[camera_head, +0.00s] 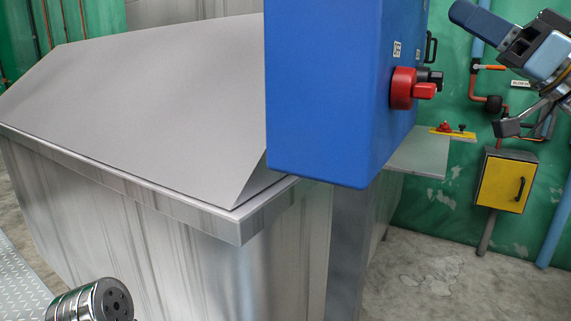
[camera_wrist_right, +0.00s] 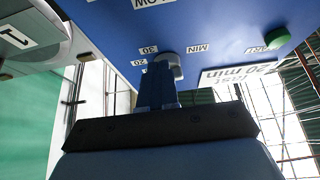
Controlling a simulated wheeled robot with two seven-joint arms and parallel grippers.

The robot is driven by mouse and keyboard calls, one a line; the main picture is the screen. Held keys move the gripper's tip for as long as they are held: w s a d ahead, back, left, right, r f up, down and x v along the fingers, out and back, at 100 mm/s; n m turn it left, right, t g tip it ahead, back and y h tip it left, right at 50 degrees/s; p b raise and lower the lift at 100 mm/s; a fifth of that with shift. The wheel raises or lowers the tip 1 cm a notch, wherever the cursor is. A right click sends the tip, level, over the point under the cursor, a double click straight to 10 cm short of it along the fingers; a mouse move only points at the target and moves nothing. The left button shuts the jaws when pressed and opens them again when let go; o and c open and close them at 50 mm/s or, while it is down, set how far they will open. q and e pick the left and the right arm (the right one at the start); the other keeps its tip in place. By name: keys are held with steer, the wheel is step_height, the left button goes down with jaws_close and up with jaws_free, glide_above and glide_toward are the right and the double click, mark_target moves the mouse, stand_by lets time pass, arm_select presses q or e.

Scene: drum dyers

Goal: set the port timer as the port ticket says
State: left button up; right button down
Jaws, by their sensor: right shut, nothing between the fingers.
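In the right wrist view, a blue panel (camera_wrist_right: 115,45) fills the top. A grey knob (camera_wrist_right: 174,60) stands on it beside small labels 20, 30 and MIN. I take it for a timer knob; its pointer cannot be made out. A white card (camera_wrist_right: 245,72) reads "fast" and "20 min"; whether it is the port ticket cannot be told. My right gripper (camera_wrist_right: 160,82) is shut and empty, its fingertips close to the knob; contact is unclear. In the head view the right gripper (camera_head: 478,20) is right of the blue box (camera_head: 325,95).
A green button (camera_wrist_right: 277,38) sits beside the START label. In the head view a red rotary switch (camera_head: 404,88) sticks out of the box's right side. A large steel vat (camera_head: 150,90) stands left. A yellow wall box (camera_head: 504,182) hangs at the right.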

steer(key=shift+w+a, duration=0.15)
steer(key=shift+a, duration=0.2)
steer(key=shift+r, duration=0.65)
stand_by(0.7)
stand_by(0.5)
steer(key=shift+s+a+f+b, duration=0.1)
steer(key=shift+s+a+b, duration=0.25)
steer(key=shift+b, duration=1.6)
steer(key=shift+s+d+b, duration=0.1)
steer(key=shift+b, duration=0.2)
